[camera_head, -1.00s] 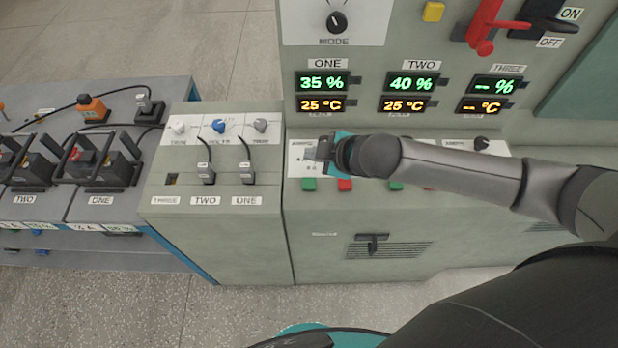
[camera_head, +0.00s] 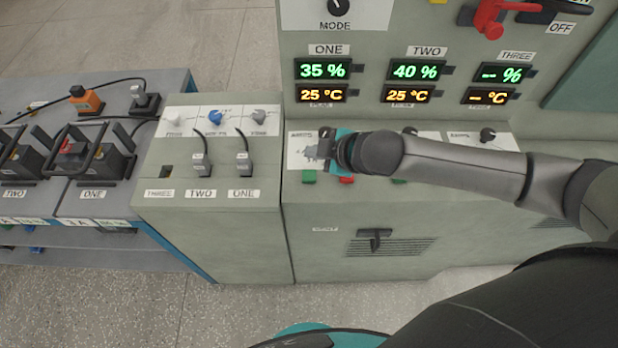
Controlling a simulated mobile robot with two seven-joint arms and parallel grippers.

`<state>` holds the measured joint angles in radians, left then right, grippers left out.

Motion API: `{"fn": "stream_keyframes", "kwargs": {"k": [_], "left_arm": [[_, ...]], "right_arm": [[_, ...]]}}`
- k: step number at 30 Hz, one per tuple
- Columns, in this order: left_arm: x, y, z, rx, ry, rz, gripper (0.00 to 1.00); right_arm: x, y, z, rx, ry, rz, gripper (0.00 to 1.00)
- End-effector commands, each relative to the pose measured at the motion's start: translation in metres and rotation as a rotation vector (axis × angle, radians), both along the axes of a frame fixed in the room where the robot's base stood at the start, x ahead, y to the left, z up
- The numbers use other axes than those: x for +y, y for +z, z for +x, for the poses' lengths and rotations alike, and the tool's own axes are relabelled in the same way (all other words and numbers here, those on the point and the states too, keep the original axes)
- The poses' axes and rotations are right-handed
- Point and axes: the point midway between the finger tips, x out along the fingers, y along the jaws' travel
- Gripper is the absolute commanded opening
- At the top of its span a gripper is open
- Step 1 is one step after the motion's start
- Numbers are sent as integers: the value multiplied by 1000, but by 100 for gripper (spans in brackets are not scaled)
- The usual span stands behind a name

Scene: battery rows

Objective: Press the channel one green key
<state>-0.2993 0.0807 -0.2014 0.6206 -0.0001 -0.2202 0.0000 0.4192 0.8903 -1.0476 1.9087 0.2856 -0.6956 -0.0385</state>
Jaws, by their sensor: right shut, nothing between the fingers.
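The channel one green key (camera_head: 309,177) sits on the front edge of the console ledge, at the left end, below the ONE display (camera_head: 322,70). A red key (camera_head: 346,180) is just right of it, partly under my gripper. My right gripper (camera_head: 318,152) is shut and empty, a little above and behind the green key, in front of the channel one panel, part of which it hides. I cannot tell whether it touches the panel. My left gripper is not in view.
Another green key (camera_head: 399,181) shows below my right arm, which hides keys further right. A black knob (camera_head: 488,135) stands on the right panel. Plugs labelled TWO (camera_head: 201,166) and ONE (camera_head: 244,164) stand on the cabinet to the left. Batteries (camera_head: 88,160) sit further left.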

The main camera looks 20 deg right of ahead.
Motion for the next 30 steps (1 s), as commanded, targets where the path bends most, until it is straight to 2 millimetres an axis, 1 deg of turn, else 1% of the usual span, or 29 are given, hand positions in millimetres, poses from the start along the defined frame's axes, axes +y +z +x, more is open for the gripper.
{"fn": "stream_keyframes", "kwargs": {"k": [1,10,12,15,18,30], "left_arm": [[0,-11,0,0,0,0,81],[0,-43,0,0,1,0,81],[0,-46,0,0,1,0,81],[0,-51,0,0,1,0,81],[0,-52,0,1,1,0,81],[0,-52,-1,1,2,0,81]], "right_arm": [[0,-10,0,0,0,0,0],[0,-35,0,0,0,0,0],[0,-45,0,2,-2,0,0],[0,-53,0,0,-1,1,0],[0,-57,0,0,-1,1,0],[0,-57,0,0,-1,1,0]]}}
